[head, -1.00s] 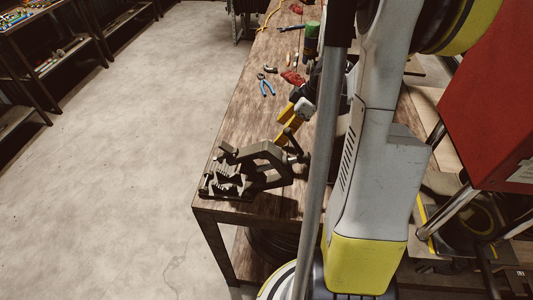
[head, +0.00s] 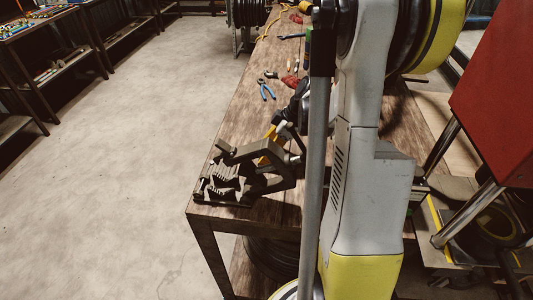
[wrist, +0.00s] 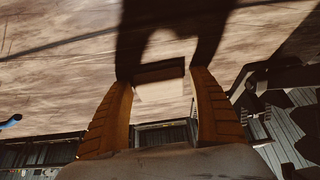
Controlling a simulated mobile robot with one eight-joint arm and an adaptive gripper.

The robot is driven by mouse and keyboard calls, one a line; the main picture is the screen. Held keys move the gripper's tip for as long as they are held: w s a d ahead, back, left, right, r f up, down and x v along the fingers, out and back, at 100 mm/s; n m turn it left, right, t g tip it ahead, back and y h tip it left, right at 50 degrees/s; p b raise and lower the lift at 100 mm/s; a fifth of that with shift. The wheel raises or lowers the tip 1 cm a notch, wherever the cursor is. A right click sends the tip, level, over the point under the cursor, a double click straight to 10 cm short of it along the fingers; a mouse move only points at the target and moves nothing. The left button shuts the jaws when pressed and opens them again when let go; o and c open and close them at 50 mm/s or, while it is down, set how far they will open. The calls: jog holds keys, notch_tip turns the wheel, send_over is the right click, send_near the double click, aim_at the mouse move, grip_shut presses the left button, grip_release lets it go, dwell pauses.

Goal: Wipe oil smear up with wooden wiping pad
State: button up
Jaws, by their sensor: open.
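In the wrist view a small block with a pale face and a dark edge, which looks like the wooden wiping pad (wrist: 160,92), lies on the bench between my two orange fingers. My gripper (wrist: 162,88) is open around it, with a finger on either side; I cannot tell whether they touch it. In the head view my gripper's yellow fingers (head: 268,150) are low over the bench behind the vise, partly hidden by it. The pad is hidden there. I cannot make out the oil smear in either view.
A dark metal vise (head: 240,175) stands at the near corner of the wooden bench (head: 232,118), close to my gripper. Blue-handled pliers (head: 266,90) and a red item (head: 290,82) lie farther back. A red machine (head: 495,110) stands at the right.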

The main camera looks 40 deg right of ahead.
jog(key=shift+c, duration=0.3)
jog(key=c, duration=0.9)
jog(key=shift+c, duration=0.2)
jog(key=shift+r, duration=0.1)
notch_tip(320, 180, up, 9)
jog(key=p, duration=0.6)
